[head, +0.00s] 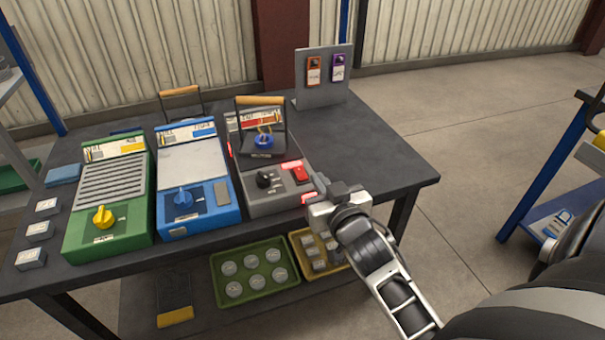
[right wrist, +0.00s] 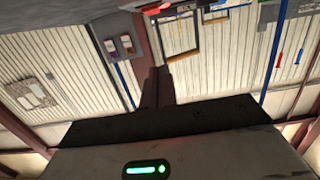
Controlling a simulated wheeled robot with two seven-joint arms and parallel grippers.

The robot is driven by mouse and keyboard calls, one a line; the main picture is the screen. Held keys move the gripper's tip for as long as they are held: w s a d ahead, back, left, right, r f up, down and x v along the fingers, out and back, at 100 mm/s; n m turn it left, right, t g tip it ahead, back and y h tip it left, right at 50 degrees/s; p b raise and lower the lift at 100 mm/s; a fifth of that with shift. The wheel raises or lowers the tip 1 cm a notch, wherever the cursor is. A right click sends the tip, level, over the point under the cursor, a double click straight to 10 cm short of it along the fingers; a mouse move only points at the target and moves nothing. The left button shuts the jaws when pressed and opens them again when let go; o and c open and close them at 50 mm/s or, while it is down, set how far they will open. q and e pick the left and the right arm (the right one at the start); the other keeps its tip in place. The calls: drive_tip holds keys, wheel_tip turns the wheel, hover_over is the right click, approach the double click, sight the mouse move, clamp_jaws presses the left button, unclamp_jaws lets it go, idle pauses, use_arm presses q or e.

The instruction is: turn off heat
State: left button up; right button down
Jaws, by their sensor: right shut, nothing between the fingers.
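A grey heating unit (head: 277,203) stands on the dark table, third from the left. Its sloped front carries a black knob (head: 264,180) and a red rocker switch (head: 299,174). A red lit label shows near its front right corner. My left gripper is out of view.
A green unit with a yellow knob (head: 104,217) and a blue unit with a blue knob (head: 181,197) stand to the left. A grey panel (head: 325,94) holds two small devices at the back. Trays (head: 254,274) lie on the lower shelf. The table's right part is clear.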

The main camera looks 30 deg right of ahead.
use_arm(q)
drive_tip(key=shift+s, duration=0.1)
use_arm(e)
hover_over(302, 178)
drive_tip(key=shift+s+f, duration=0.3)
drive_tip(key=shift+f, duration=0.3)
drive_tip(key=f, duration=0.1)
drive_tip(key=f+b, duration=0.1)
drive_tip(key=shift+w+f, duration=0.2)
drive_tip(key=shift+f, duration=0.85)
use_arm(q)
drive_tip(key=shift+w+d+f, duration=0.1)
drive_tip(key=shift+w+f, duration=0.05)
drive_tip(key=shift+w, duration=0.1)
